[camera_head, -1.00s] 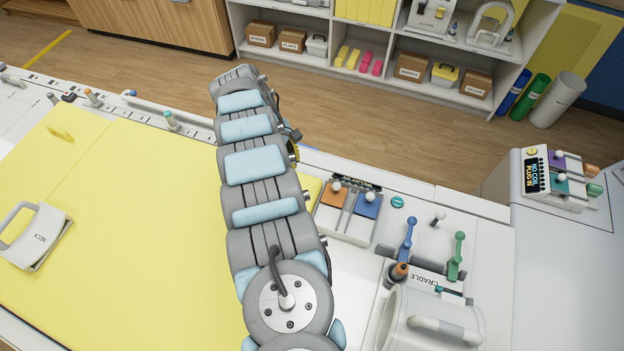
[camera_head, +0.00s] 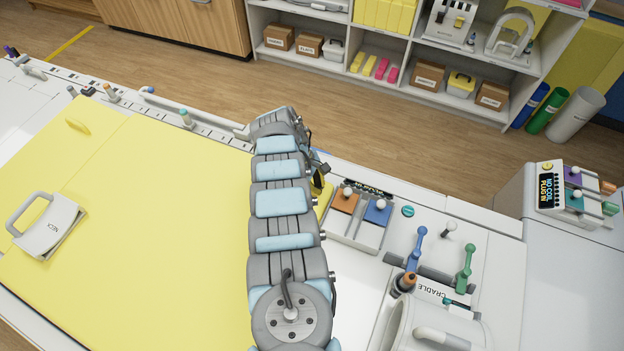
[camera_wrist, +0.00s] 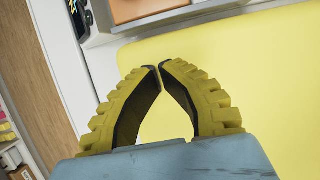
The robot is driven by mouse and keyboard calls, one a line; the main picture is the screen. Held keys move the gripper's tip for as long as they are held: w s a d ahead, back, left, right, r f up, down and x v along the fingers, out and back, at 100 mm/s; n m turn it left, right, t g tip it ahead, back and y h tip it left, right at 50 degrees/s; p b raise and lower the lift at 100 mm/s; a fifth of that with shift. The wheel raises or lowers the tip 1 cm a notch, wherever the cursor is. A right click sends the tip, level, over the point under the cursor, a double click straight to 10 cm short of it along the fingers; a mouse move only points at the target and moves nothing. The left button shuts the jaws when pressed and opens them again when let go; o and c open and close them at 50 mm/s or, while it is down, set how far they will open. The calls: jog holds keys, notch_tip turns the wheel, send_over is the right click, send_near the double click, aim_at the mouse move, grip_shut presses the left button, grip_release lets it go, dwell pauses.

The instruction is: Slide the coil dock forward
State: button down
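I cannot tell for sure which part is the coil dock. An orange block (camera_wrist: 138,8) shows at the top of the wrist view.
A yellow pad (camera_head: 150,230) covers the table, with a NECK coil (camera_head: 50,228) at left. Blue (camera_head: 416,250) and green (camera_head: 465,270) levers stand right of the unit by the CRADLE label. A console (camera_head: 560,195) reads "NO COIL PLUG IN". Shelves stand behind.

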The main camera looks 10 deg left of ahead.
aim_at(329, 195)
jog(key=shift+s+d+r+p, duration=0.1)
jog(key=shift+s+d+p, duration=0.15)
jog(key=shift+d+p, duration=0.4)
jog(key=shift+s+d+r+p, duration=0.1)
jog(key=shift+s+d+p, duration=0.1)
jog(key=shift+d+p, duration=0.35)
jog(key=shift+s+d+f+p, duration=0.15)
jog(key=shift+d+p, duration=0.15)
jog(key=shift+d, duration=0.25)
